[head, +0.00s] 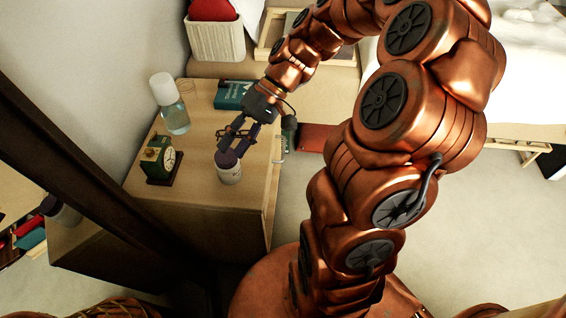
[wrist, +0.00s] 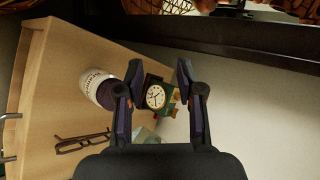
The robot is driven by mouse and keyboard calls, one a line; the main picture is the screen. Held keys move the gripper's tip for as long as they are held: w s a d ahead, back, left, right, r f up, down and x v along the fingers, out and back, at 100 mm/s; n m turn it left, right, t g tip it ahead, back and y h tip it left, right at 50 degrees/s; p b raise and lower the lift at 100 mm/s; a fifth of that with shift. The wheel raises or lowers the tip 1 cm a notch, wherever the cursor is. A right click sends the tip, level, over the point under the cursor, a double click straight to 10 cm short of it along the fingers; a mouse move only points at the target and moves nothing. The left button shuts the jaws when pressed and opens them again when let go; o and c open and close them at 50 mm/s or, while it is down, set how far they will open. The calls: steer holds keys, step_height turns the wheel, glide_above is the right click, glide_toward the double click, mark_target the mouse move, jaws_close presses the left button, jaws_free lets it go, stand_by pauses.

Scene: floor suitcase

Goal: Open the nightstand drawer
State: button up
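The wooden nightstand (head: 215,205) stands left of centre in the head view, its top seen from above. Its front side faces right and is seen very steeply, so how the drawer sits is hard to tell. A thin metal handle (head: 279,162) shows at that front edge, and a metal handle (wrist: 10,137) is at the left edge of the wrist view. My gripper (head: 232,143) is over the nightstand top, close to a white jar with a dark lid. In the wrist view my gripper (wrist: 155,82) is open and empty, with the clock beyond its fingers.
Glasses (wrist: 82,142) lie there too. A bed (head: 525,60) stands at upper right. Pale floor (head: 325,205) lies right of the nightstand.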

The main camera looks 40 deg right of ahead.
steer(key=w+d+f+m+t+y+b, duration=0.25)
steer(key=w+d+f+b, duration=0.25)
steer(key=d+f, duration=0.3)
steer(key=m+t+b, duration=0.5)
steer(key=t+b, duration=0.4)
steer(key=b, duration=0.1)
glide_toward(283, 151)
steer(key=x, duration=0.3)
steer(key=shift+h, duration=0.45)
steer(key=shift+b+x, duration=0.65)
steer(key=shift+x, duration=2.85)
steer(key=shift+s+a+f, duration=0.1)
steer(key=shift+s, duration=0.05)
steer(key=shift+c, duration=0.4)
jaws_close()
